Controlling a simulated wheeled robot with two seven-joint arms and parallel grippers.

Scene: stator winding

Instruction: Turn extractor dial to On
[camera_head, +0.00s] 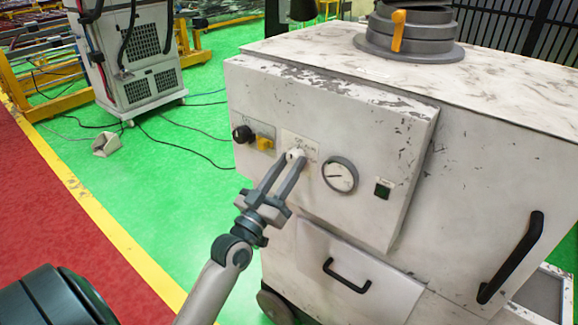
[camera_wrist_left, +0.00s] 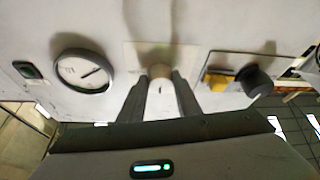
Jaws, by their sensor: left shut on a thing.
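The extractor (camera_head: 475,130) is a scuffed white cabinet on wheels, with a raised control panel (camera_head: 330,110) on its front. A small pale dial (camera_head: 296,154) sits on a light label plate left of the gauge. My left gripper (camera_head: 293,160) reaches up from below and is shut on the dial. In the left wrist view, the dial (camera_wrist_left: 160,73) shows between the two fingertips (camera_wrist_left: 160,80). A mark shows on it, but the setting text is too small or blurred to read. My right gripper is not in view.
A round gauge (camera_head: 340,175) and a green switch (camera_head: 383,188) are right of the dial. A yellow part (camera_head: 264,143) and a black knob (camera_head: 243,134) are left of it. Black handles (camera_head: 345,277) stick out lower down. Cables lie on the green floor.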

